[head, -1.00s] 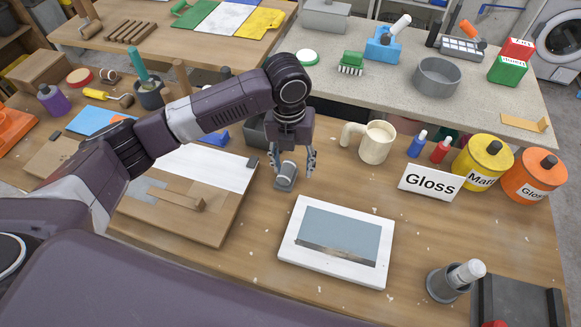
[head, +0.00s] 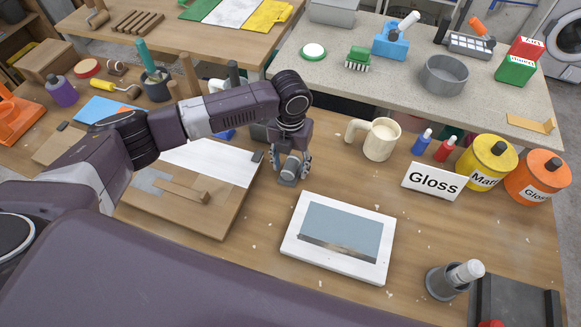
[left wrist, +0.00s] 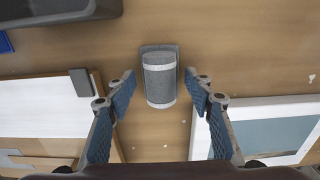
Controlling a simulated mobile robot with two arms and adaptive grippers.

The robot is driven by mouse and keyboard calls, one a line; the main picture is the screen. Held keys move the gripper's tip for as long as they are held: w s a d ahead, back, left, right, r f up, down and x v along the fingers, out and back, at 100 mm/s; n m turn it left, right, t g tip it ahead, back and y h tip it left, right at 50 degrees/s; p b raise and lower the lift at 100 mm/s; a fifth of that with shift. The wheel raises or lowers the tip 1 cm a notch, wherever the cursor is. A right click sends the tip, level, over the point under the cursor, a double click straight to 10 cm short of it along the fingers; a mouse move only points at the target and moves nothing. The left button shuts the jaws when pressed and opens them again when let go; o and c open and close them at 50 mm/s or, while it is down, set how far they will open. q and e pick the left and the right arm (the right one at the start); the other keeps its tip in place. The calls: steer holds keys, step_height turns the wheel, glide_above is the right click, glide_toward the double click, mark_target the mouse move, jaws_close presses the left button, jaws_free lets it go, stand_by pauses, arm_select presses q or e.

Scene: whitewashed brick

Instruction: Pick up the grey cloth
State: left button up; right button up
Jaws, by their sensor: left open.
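The grey cloth (left wrist: 160,78) is a small roll with pale bands, lying on a flat grey end on the wooden bench. In the head view the cloth (head: 290,168) shows partly behind my left gripper (head: 292,174). That gripper points down over it with a finger on either side. In the left wrist view my left gripper (left wrist: 159,88) is open, its blue-padded fingers left and right of the cloth, with a gap on each side. My right gripper is not in view.
A white framed picture (head: 368,262) lies just right of the cloth. A wooden board (head: 222,222) with a white sheet lies to the left. A cream mug (head: 380,141) stands behind right, beside the Gloss sign (head: 432,182). Bare bench lies in front of the cloth.

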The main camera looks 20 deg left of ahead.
mark_target(291, 164)
arm_select(q)
steer(key=c, duration=1.3)
steer(key=shift+r, duration=0.2)
step_height(291, 164, up, 20)
steer(key=b, duration=0.2)
steer(key=shift+f+b, duration=0.15)
steer(key=shift+b, duration=0.15)
